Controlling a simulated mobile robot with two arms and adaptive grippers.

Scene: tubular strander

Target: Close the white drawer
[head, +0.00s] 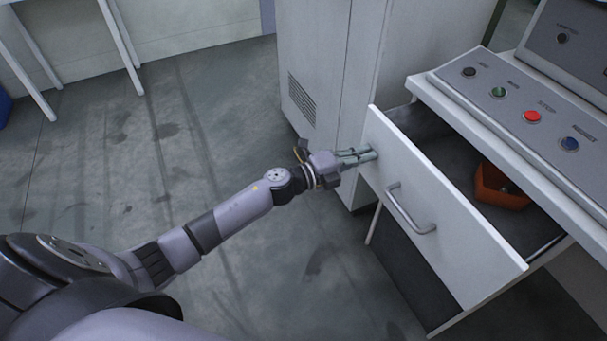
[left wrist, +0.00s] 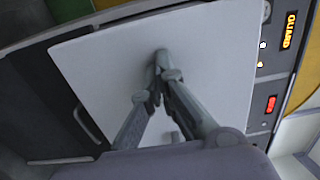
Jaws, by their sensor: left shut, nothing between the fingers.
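The white drawer (head: 455,225) is pulled out from under the control panel, with its inside showing in the head view. Its front has a grey bar handle (head: 410,210). My left gripper (head: 372,154) is shut and empty, with its fingertips at the far upper part of the drawer front, to the left of the handle. In the left wrist view the shut fingertips (left wrist: 161,55) are in front of the white drawer front (left wrist: 100,65). I cannot tell for certain whether they touch it. My right gripper is not in view.
An orange-red bin (head: 500,188) sits inside the drawer. The control panel (head: 520,112) with several coloured buttons is above it. A tall grey cabinet (head: 325,75) stands behind the gripper. The floor (head: 120,170) at the left is clear.

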